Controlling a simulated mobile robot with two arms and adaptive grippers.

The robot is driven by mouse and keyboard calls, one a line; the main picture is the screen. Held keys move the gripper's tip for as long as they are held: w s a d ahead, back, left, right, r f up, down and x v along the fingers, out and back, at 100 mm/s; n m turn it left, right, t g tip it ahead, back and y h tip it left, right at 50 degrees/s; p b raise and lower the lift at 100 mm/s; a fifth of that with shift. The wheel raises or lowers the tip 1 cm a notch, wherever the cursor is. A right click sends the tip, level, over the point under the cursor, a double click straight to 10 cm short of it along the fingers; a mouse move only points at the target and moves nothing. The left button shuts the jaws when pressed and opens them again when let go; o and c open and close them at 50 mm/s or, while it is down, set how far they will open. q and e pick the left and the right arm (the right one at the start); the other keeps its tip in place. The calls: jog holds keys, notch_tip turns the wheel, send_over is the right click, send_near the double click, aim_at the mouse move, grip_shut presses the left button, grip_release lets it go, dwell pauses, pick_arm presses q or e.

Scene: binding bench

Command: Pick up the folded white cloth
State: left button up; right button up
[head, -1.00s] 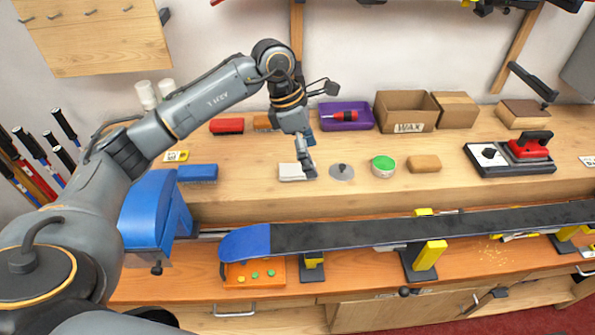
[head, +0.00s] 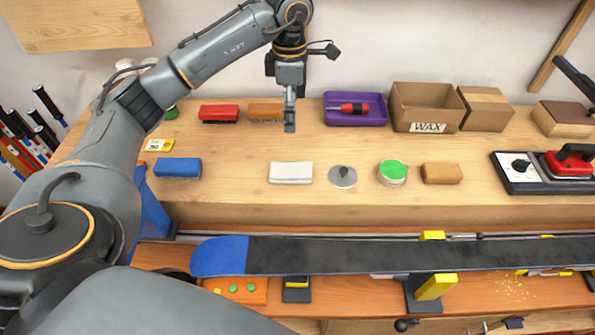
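The folded white cloth (head: 291,172) lies flat on the raised wooden shelf of the bench, left of a grey disc with a knob. Nothing covers it. My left gripper (head: 289,122) hangs pointing down above the back part of the shelf, behind the cloth in the picture and apart from it. Its fingers show as one narrow shape, so I cannot see a gap between them. I see nothing held in it. My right gripper is not in view.
The grey disc (head: 343,176), a green-lidded tin (head: 392,172) and a tan block (head: 441,173) stand right of the cloth. A blue block (head: 178,168) lies left. Behind are red (head: 219,113) and brown (head: 266,112) blocks and a purple tray (head: 372,119). A snowboard-like board (head: 380,257) lies in front.

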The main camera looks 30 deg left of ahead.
pick_arm(q)
notch_tip(320, 180, down, 5)
jog(key=b, duration=0.4)
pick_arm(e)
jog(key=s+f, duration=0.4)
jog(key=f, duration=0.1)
pick_arm(q)
jog(key=p, duration=0.2)
send_over(289, 169)
jog(key=f, duration=0.7)
jog(key=shift+w+d+f, duration=0.3)
jog(key=shift+f+p, duration=0.35)
jog(key=shift+f, duration=0.15)
jog(key=f, duration=0.1)
jog(key=f+p, duration=0.1)
jog(key=f, duration=0.1)
jog(key=f+p, duration=0.1)
jog(key=shift+s+a+f, duration=0.15)
jog(key=shift+s+a, duration=0.1)
jog(key=shift+s, duration=0.15)
jog(key=shift+f, duration=0.4)
jog(key=c, duration=1.1)
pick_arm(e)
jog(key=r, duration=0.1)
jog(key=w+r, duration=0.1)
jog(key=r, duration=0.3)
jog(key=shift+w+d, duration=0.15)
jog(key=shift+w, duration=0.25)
